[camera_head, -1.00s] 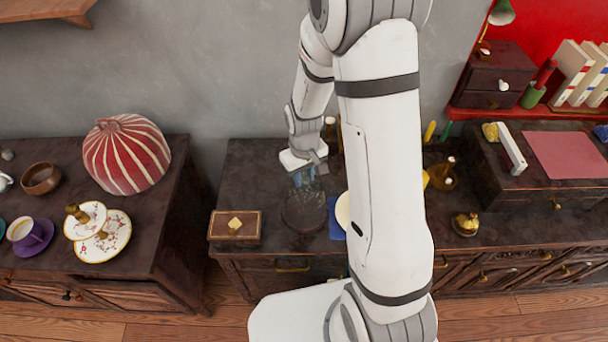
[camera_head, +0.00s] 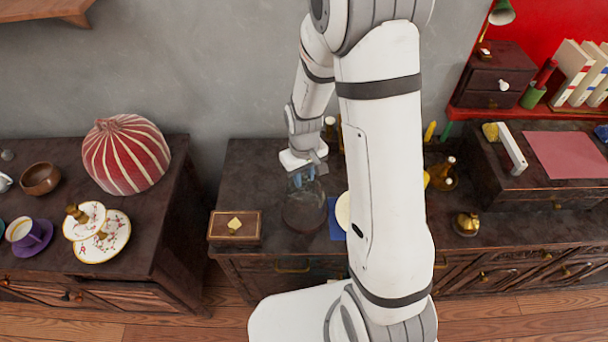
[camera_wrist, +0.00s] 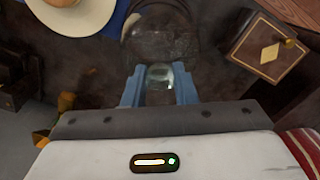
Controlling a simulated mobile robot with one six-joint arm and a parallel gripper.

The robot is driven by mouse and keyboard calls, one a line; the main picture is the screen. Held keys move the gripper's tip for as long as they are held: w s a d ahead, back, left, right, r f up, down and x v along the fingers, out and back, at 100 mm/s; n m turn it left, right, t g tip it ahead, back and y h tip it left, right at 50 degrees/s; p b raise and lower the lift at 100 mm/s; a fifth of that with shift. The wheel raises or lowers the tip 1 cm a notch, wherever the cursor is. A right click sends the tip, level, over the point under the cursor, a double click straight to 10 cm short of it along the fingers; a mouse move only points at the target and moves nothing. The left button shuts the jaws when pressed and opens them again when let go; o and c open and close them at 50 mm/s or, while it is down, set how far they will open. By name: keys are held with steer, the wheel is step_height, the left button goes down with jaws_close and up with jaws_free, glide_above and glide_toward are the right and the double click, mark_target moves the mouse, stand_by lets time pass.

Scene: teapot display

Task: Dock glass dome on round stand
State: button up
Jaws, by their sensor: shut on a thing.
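The clear glass dome (camera_head: 304,200) is under my gripper (camera_head: 304,176), near the left part of the middle cabinet top. In the wrist view my gripper (camera_wrist: 158,90) has its blue fingers on both sides of the dome's glass knob (camera_wrist: 159,76) and is shut on it. The dark round stand (camera_head: 303,229) shows at and through the dome's lower part. It blends with the dark top. In both views the dome looks roughly centred over it. I cannot tell whether the rim touches the stand.
A wooden box with a pale diamond (camera_head: 235,226) stands close left of the dome. A cream round thing (camera_head: 343,211) on a blue cloth (camera_head: 334,229) is close right, partly behind my arm. Bottles stand behind. A red striped gourd-like thing (camera_head: 126,155) sits on the left cabinet.

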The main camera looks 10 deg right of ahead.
steer(key=shift+f+b, duration=0.45)
steer(key=shift+f, duration=0.1)
steer(key=o, duration=0.7)
steer(key=shift+r+p, duration=3.65)
steer(key=shift+r, duration=1.85)
steer(key=shift+r, duration=0.1)
steer(key=s+d+r+m+t+b, duration=0.1)
steer(key=s+d+r+m, duration=0.1)
steer(key=s+r, duration=0.6)
steer(key=s+d+r+m+t+b, duration=0.1)
steer(key=s+r+t+b, duration=0.1)
steer(key=s+r, duration=0.6)
steer(key=shift+d+r+m, duration=0.35)
steer(key=shift+r+m, duration=0.05)
steer(key=shift+r, duration=0.15)
